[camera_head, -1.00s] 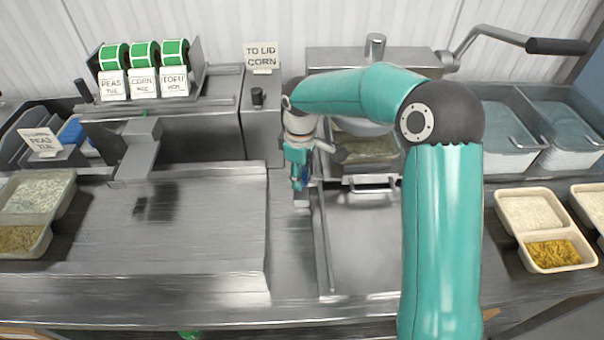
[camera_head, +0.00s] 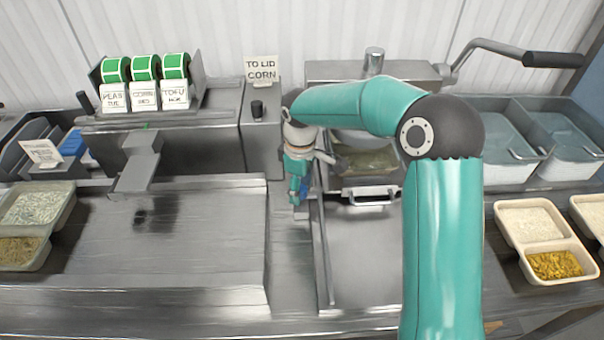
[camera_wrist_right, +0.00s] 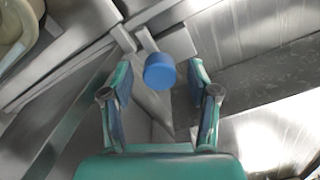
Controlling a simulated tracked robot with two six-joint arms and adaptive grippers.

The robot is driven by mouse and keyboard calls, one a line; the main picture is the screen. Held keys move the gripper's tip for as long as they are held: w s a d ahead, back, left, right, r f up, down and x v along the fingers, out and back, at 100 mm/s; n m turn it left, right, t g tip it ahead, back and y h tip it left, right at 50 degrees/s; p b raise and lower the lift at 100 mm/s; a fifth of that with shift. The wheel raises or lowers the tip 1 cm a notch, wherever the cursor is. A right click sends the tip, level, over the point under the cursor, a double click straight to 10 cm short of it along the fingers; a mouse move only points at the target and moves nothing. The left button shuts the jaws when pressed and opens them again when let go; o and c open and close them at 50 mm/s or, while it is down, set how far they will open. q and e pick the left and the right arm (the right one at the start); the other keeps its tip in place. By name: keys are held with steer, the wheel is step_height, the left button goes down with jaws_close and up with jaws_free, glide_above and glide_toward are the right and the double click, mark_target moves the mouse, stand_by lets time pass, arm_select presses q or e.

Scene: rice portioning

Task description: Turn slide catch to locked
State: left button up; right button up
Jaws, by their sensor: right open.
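A blue round knob (camera_wrist_right: 159,71), which looks like the grip of the slide catch, stands on a metal bar in the right wrist view. My right gripper (camera_wrist_right: 160,88) is open, with one finger on each side of the knob. Gaps show between the knob and both fingers. In the head view my right gripper (camera_head: 298,190) points down beside the left end of the steel rail, and it mostly hides the catch there. I cannot read the catch's locked or unlocked marking. My left gripper is not in view.
A rice chute with a handled drawer (camera_head: 372,196) is right of the gripper. A crank (camera_head: 535,58) rises at back right. Two-part trays stand at far left (camera_head: 38,225) and right (camera_head: 545,240). A label rack (camera_head: 145,85) and a "TO LID CORN" sign (camera_head: 262,69) stand behind.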

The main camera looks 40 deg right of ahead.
mark_target(301, 188)
step_height(301, 188, up, 12)
steer(key=shift+f, duration=0.25)
stand_by(0.6)
